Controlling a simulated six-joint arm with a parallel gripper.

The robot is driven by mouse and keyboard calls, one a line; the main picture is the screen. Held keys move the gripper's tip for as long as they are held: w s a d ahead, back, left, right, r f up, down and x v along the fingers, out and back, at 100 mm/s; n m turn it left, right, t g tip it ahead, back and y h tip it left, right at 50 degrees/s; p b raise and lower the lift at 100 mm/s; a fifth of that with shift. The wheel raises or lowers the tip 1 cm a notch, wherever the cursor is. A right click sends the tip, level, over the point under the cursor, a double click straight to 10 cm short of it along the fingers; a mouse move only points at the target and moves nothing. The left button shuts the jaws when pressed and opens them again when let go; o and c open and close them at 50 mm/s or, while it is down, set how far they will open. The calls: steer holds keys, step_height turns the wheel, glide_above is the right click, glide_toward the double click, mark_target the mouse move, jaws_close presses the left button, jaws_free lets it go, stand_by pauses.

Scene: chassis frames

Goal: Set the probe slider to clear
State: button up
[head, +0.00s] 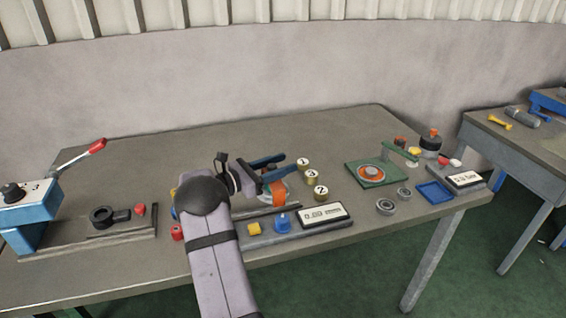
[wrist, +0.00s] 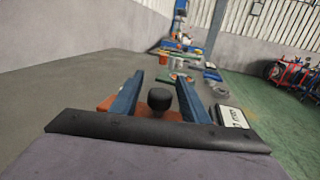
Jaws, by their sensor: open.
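My gripper (head: 291,163) is open above the middle of the table, its blue fingers pointing right. In the wrist view, a round black knob (wrist: 158,99) shows between the open fingers (wrist: 159,76), with visible gaps on both sides. An orange part (head: 276,194) sits below the fingers; orange also shows behind the knob in the wrist view (wrist: 107,104). I cannot tell for sure which part is the probe slider; my arm hides some of the fixture.
Numbered brass weights (head: 311,174) stand right of the gripper. Farther right are a green fixture (head: 377,173), metal rings (head: 386,207), a blue tray (head: 435,192) and another display (head: 464,179). A blue lever box (head: 27,202) stands left. The table's back is clear.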

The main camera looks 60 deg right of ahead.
steer(key=shift+s+d, duration=0.2)
steer(key=shift+d, duration=0.1)
steer(key=shift+c, duration=0.5)
jaws_close()
steer(key=w+a, duration=0.9)
steer(key=shift+w+a, duration=0.25)
steer(key=shift+w, duration=0.05)
steer(key=shift+o, duration=0.5)
jaws_free()
steer(key=shift+w+a, duration=0.1)
steer(key=shift+a, duration=0.05)
